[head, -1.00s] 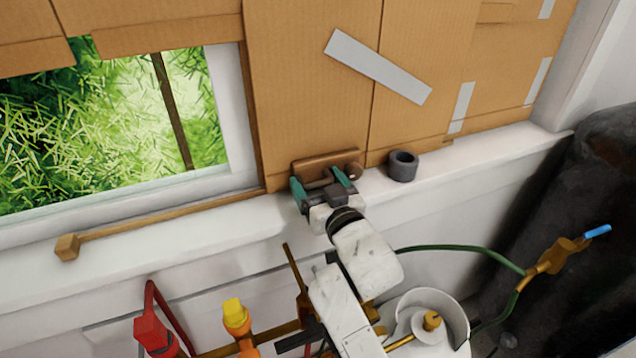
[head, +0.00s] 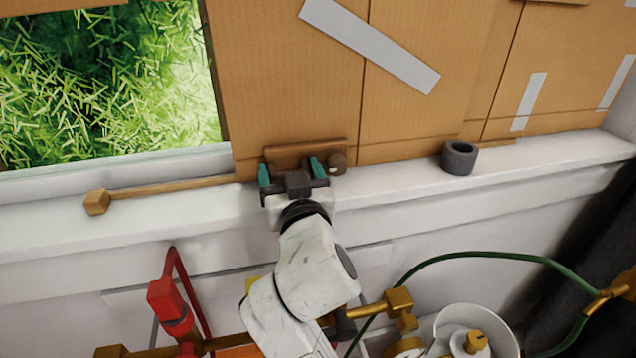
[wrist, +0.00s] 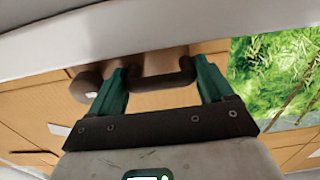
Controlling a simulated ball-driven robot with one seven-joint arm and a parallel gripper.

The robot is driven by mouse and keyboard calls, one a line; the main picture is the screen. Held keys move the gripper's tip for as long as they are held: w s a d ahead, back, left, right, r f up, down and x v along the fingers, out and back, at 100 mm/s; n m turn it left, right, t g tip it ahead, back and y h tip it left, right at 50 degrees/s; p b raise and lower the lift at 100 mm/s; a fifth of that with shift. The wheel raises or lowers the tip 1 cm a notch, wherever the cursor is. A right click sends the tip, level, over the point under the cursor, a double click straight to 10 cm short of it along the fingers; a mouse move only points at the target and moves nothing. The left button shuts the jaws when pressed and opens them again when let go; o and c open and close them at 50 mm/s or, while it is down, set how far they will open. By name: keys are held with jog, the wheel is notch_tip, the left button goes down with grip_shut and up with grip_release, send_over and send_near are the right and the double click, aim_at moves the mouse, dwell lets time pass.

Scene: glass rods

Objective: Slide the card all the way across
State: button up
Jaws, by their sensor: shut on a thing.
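The card is a tall brown cardboard panel (head: 285,80) standing against the window (head: 100,90), its left edge next to the bare green pane. A brown wooden handle (head: 305,152) is fixed low on the card. My gripper (head: 291,168) is shut on this handle, one green finger toward each end. The wrist view shows the handle (wrist: 160,65) between the green fingers (wrist: 160,85), with the pane (wrist: 270,65) at the right. The fingers and wrist hide part of the handle and the card's lower edge.
A wooden rod (head: 165,192) with a block end (head: 97,202) lies along the white sill, left of my gripper. A dark grey ring (head: 459,158) stands on the sill at right. Red (head: 170,305) and brass (head: 398,302) pipe fittings and a green hose (head: 450,255) lie below.

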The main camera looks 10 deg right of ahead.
jog(key=shift+a, duration=0.3)
jog(key=o, duration=1.4)
jog(key=s+b, duration=0.1)
jog(key=s, duration=0.9)
jog(key=shift+s+b, duration=0.35)
jog(key=shift+s, duration=0.05)
